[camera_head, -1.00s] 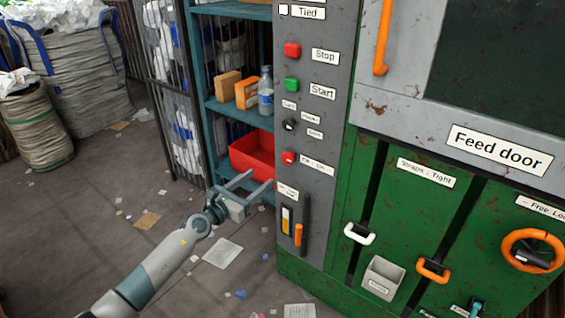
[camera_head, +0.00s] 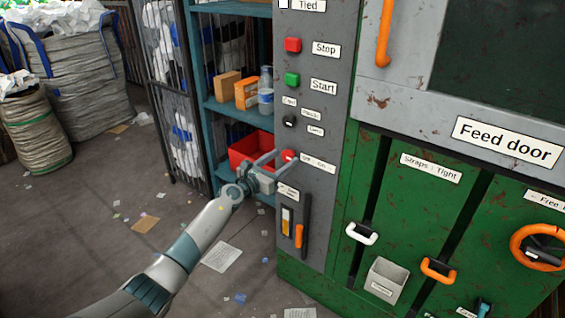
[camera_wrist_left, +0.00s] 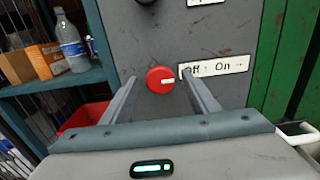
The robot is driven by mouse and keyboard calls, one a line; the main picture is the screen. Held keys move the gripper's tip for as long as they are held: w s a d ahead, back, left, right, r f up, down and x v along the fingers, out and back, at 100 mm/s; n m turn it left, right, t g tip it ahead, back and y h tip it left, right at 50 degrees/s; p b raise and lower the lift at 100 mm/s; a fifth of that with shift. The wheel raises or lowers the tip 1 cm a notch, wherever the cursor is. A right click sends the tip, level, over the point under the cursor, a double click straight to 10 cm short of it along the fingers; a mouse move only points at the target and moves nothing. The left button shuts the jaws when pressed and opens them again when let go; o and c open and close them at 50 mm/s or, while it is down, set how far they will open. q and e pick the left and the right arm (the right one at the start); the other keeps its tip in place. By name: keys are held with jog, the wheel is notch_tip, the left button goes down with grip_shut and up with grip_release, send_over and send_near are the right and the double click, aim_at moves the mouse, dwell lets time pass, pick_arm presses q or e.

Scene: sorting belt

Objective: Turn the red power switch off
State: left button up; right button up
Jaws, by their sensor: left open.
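The red power switch (camera_head: 288,156) is a round red knob on the grey control panel, beside an "Off - On" label (camera_head: 318,163). In the left wrist view the knob (camera_wrist_left: 160,79) has a white mark pointing right, toward the label (camera_wrist_left: 216,67). My left gripper (camera_head: 276,157) is open in front of the panel. In the wrist view its two fingers (camera_wrist_left: 160,90) stand on either side of the knob, with the right finger overlapping the label's left end. I cannot tell whether either finger touches the knob. My right gripper is not in view.
Above the knob are a black selector (camera_head: 289,122), a green Start button (camera_head: 292,79) and a red Stop button (camera_head: 293,45). An orange-handled lever (camera_head: 299,236) sits below. A blue shelf (camera_head: 240,113) with a red bin (camera_head: 250,147) stands left of the panel.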

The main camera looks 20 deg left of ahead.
pick_arm(q)
jog(key=shift+w+d, duration=0.1)
jog(key=shift+w, duration=0.2)
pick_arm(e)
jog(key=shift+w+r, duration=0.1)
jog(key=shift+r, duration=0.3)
pick_arm(q)
jog(key=c, duration=1)
